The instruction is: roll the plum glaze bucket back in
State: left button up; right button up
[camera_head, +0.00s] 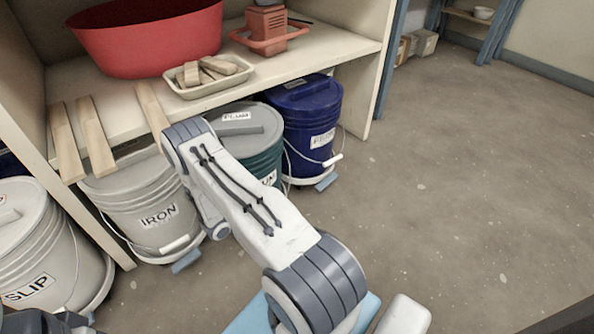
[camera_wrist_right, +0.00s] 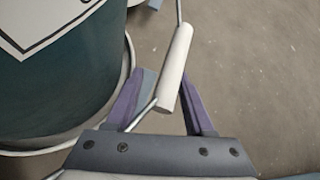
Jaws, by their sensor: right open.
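The teal bucket, whose visible side letters end in "UM" (camera_head: 263,154), stands under the shelf with a grey lid, partly hidden by my right arm. In the right wrist view its dark teal wall (camera_wrist_right: 55,85) fills the left side, above a pale base rim. A white handle grip (camera_wrist_right: 176,65) on a wire bail lies between the spread fingers of my right gripper (camera_wrist_right: 160,78). The fingers are open, one on each side; I cannot tell if either touches the grip or wire. My right gripper is hidden behind my arm in the head view. My left gripper is not in view.
A dark blue bucket (camera_head: 309,115) stands right of the teal one. The white IRON bucket (camera_head: 140,203) and SLIP bucket (camera_head: 40,250) stand left. The shelf (camera_head: 120,112) above holds a red basin (camera_head: 150,40), a tray and wooden slats. Open floor (camera_head: 460,190) lies right.

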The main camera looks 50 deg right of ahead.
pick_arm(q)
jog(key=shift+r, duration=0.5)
pick_arm(e)
jog(key=s+d+r+m+g+h, duration=0.1)
jog(key=s+d+r+h, duration=0.1)
jog(key=r, duration=0.5)
jog(key=s+d+r+g+h, duration=0.2)
jog(key=d+r+h, duration=0.3)
jog(key=r, duration=0.3)
jog(key=shift+s+d+m, duration=0.4)
jog(key=shift+s+d, duration=0.2)
jog(key=shift+d, duration=0.25)
jog(key=w+a+f+n+t+y, duration=0.15)
jog(key=a+f+y, duration=0.25)
jog(key=f, duration=0.4)
jog(key=w+a+f+t+y, duration=0.1)
jog(key=w+a+f+y, duration=0.1)
jog(key=a+f+y, duration=0.4)
jog(key=w+a+f+h, duration=0.1)
jog(key=w+a+h, duration=0.1)
jog(key=a, duration=0.9)
jog(key=shift+w+f, duration=0.2)
jog(key=shift+w, duration=0.5)
jog(key=shift+a, duration=0.1)
